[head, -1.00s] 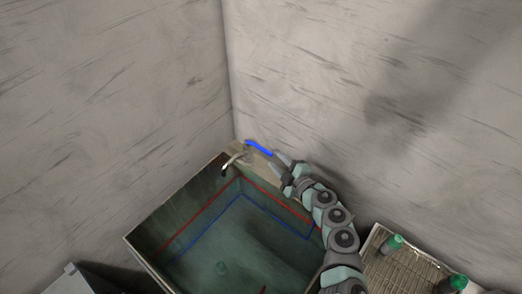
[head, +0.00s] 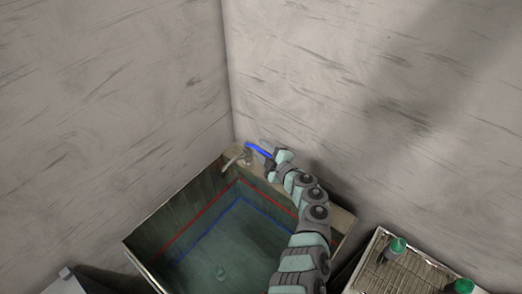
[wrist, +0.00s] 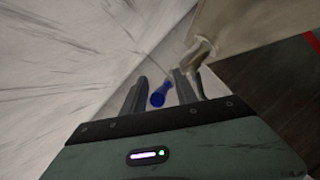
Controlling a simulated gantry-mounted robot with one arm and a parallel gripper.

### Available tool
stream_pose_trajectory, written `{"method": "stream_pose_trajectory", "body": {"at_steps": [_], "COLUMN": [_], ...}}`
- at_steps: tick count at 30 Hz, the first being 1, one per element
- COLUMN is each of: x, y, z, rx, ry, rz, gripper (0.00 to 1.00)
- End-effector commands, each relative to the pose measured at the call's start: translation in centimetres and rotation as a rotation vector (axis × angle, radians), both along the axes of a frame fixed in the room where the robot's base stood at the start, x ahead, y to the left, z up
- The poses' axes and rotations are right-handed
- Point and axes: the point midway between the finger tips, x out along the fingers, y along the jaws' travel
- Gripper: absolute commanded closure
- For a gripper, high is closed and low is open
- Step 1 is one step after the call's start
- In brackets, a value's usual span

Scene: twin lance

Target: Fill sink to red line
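The sink (head: 150,225) is a square basin in the corner, with a red line (head: 200,218) above a blue line (head: 212,224) on its inner walls. A curved metal faucet (head: 234,160) stands at its back corner; metal plumbing (wrist: 203,48) also shows in the wrist view. A blue handle (head: 258,149) lies beside the faucet. In the wrist view the blue handle (wrist: 158,97) shows between the two fingers of my gripper (wrist: 161,78), which are apart. My gripper (head: 272,162) is close to the handle's right end in the head view. I cannot tell whether they touch. No water stream is visible.
Walls meet right behind the sink. A wire rack (head: 385,272) with green-capped bottles (head: 397,248) stands to the right. A grey box edge (head: 68,280) is at the lower left. My arm passes over the sink's right side.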

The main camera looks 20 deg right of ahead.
Motion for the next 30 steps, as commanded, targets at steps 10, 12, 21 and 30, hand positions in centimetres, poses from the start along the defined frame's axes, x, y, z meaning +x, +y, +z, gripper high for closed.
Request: {"method": "stream_pose_trajectory", "body": {"at_steps": [10,12,21,30], "x": [0.77,0.77,0.75,0.75], "y": [0.17,0.18,0.2,0.2], "z": [-0.14,-0.13,-0.14,-0.14], "rx": [-0.002,-0.002,-0.001,-0.001], "ry": [0.001,0.001,0.001,0.001], "rz": [0.001,0.001,0.002,0.002], "gripper": [0.65,0.65,0.81,1.0]}}
